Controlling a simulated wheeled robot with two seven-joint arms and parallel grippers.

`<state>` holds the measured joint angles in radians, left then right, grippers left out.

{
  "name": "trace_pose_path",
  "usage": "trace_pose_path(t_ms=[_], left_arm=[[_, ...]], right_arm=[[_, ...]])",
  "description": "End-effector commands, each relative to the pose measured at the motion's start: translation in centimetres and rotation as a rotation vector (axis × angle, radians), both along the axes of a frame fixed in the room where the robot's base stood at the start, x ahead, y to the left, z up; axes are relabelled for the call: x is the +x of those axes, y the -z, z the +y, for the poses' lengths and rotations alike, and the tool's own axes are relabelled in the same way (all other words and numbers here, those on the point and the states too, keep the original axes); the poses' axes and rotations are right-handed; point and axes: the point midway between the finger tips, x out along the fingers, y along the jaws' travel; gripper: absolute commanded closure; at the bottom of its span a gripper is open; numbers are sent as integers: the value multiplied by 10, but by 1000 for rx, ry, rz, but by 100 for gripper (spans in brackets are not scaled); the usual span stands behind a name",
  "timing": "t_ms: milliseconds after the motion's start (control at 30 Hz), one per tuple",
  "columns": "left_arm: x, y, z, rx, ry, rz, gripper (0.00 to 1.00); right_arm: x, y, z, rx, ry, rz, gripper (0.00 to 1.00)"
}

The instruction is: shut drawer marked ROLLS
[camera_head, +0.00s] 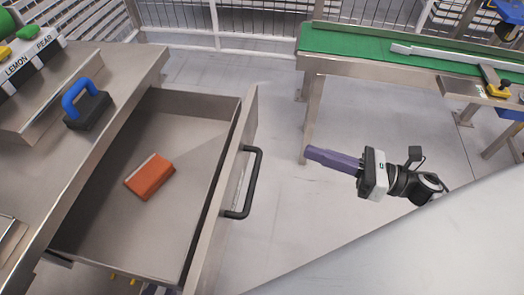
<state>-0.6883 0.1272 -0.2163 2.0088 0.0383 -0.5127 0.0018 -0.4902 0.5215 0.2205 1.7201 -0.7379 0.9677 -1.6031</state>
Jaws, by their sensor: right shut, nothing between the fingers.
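A metal drawer (205,180) stands open at the left, pulled out from under the steel counter. Its front panel has a black bar handle (256,183) and a pale label beside it, too oblique to read. An orange block (150,177) lies inside the drawer. My right gripper (310,154), with purple fingers, is shut and empty. It is to the right of the handle, apart from it, pointing left toward it. My left gripper is not in view.
The steel counter (130,62) carries a blue-handled tool (87,103) and bins marked LEMON and PEAR. A green conveyor (370,45) stands at the back right. Grey floor (290,210) is clear between the drawer and my right gripper.

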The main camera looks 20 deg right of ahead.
Motion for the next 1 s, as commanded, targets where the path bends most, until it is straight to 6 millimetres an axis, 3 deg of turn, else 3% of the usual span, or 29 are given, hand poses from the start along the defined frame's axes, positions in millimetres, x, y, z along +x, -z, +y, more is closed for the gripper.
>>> trace_pose_path(t_ms=[100,300,800,1000], left_arm=[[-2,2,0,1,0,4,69],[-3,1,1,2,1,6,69],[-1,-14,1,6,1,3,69],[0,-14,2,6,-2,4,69]], right_arm=[[-14,0,-3,-174,-106,-142,100],[-16,0,4,-250,-162,-213,100],[39,-2,86,-243,-157,-211,100],[53,0,106,-243,-158,-208,100]])
